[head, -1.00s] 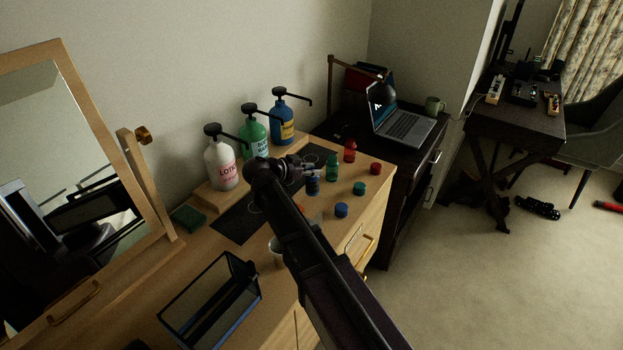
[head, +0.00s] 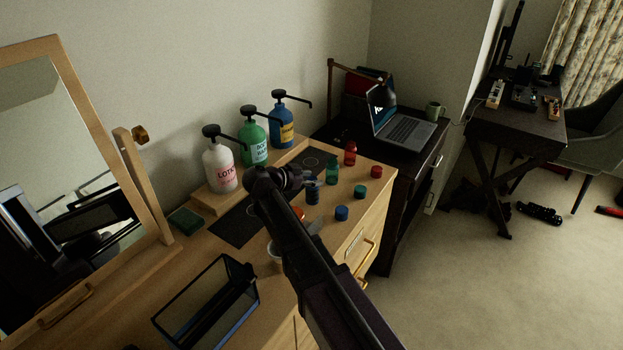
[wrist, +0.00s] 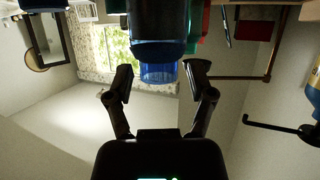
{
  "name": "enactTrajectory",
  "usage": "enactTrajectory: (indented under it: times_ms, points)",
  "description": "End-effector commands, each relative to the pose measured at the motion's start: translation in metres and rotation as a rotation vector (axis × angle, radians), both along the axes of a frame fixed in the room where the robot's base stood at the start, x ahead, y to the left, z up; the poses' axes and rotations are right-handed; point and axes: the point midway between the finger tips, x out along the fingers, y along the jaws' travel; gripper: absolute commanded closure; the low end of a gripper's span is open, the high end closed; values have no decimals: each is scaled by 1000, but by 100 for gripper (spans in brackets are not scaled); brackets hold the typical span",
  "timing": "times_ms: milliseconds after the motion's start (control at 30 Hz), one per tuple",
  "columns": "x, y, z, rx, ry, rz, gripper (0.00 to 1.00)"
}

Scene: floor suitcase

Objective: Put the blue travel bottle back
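The small blue travel bottle (head: 313,194) stands upright on the wooden dresser, partly hidden behind my gripper in the head view. In the wrist view, which is upside down, the blue bottle (wrist: 160,45) shows a dark body and a clear blue end. My gripper (head: 302,179) is at the bottle's upper part. Its two fingers are spread, one on each side of the bottle's end, with gaps visible on both sides. A dark mat with ring marks (head: 233,226) lies behind and left of the bottle.
Small green (head: 332,173) and red (head: 350,154) bottles stand farther back, with blue (head: 341,213), green (head: 360,191) and red (head: 375,172) caps to the right. Large lotion (head: 219,170), green (head: 253,145) and blue (head: 282,128) pump bottles stand on a riser. A black-framed bin (head: 208,302) is in front.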

Motion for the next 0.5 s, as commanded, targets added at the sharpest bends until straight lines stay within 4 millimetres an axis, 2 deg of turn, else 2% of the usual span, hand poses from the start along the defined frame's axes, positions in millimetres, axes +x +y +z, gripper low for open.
enactTrajectory:
  times_ms: [500]
  points:
    - [0,0,5,0,0,0,25]
